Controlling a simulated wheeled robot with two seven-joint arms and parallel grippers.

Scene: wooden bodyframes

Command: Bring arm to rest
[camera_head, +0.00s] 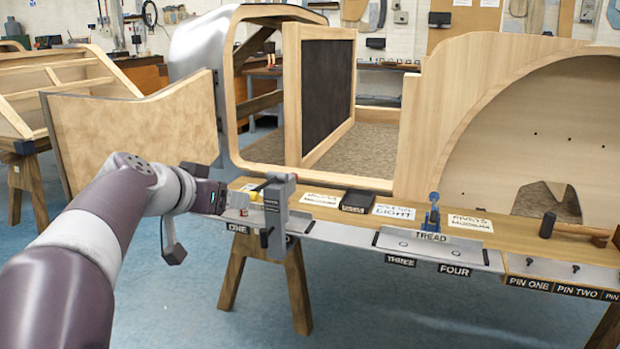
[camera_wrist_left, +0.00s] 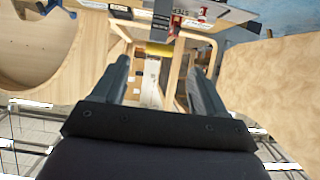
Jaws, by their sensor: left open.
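My left arm (camera_head: 130,200) reaches in from the left in the head view, toward the left end of the workbench (camera_head: 340,213). Its dark wrist end is beside a grey upright clamp-like part (camera_head: 277,218) with a black handle; whether they touch I cannot tell. In the left wrist view my left gripper (camera_wrist_left: 162,68) has its two grey fingers spread apart, with nothing held between them. The wooden bodyframe and bench show beyond the fingers. In the head view the fingertips are hard to make out. My right gripper is in neither view.
The bench carries a black box (camera_head: 357,201), a blue tool (camera_head: 432,212), a black-headed mallet (camera_head: 547,225) and paper labels. A wooden bodyframe (camera_head: 425,135) stands behind it. A wooden door panel (camera_head: 135,130) is close behind my arm. Blue floor is clear in front.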

